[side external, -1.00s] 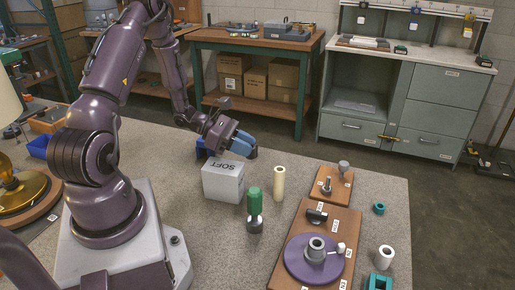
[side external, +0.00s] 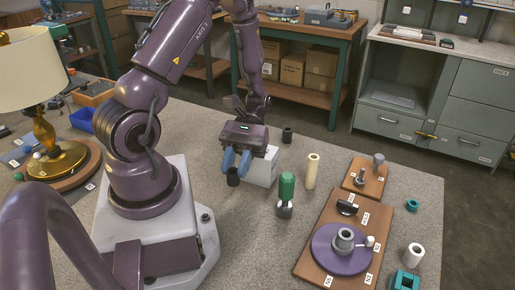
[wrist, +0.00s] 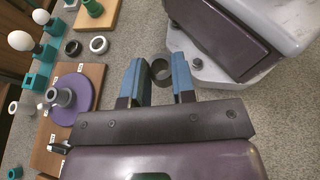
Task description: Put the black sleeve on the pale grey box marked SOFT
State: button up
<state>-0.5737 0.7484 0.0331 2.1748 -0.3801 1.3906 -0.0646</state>
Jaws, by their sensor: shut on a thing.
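The pale grey box marked SOFT (side external: 264,173) stands on the speckled table, its upper left part hidden behind my gripper. My gripper (side external: 236,164) points down just left of the box, its blue fingers shut on a black sleeve (side external: 232,177). In the wrist view the sleeve (wrist: 153,72) shows as a dark open ring between the fingertips of my gripper (wrist: 158,82). I cannot tell whether the sleeve touches the table. A second black cylinder (side external: 287,135) stands behind the box. The box is not visible in the wrist view.
A green-topped part (side external: 286,189) and a cream tube (side external: 312,171) stand right of the box. Further right are wooden boards, one with a purple disc (side external: 325,259), and teal and white parts. A lamp (side external: 50,130) stands at the left. The table in front of my gripper is clear.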

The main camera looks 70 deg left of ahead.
jog(key=s+a+m+g+y, duration=0.2)
jog(key=s+m+g+y, duration=0.1)
jog(key=m+g+y, duration=0.25)
notch_tip(320, 180, up, 5)
jog(key=m+t+y, duration=0.8)
jog(key=m+y, duration=1.1)
send_over(257, 164)
jog(key=w+a, duration=0.1)
jog(key=a, duration=0.1)
jog(key=shift+m+h, duration=0.25)
jog(key=shift+h, duration=0.1)
jog(key=f, duration=0.7)
jog(key=shift+w+f, duration=0.3)
jog(key=shift+f, duration=0.05)
jog(key=shift+d+f, duration=0.1)
jog(key=shift+f, duration=0.05)
jog(key=o, duration=0.9)
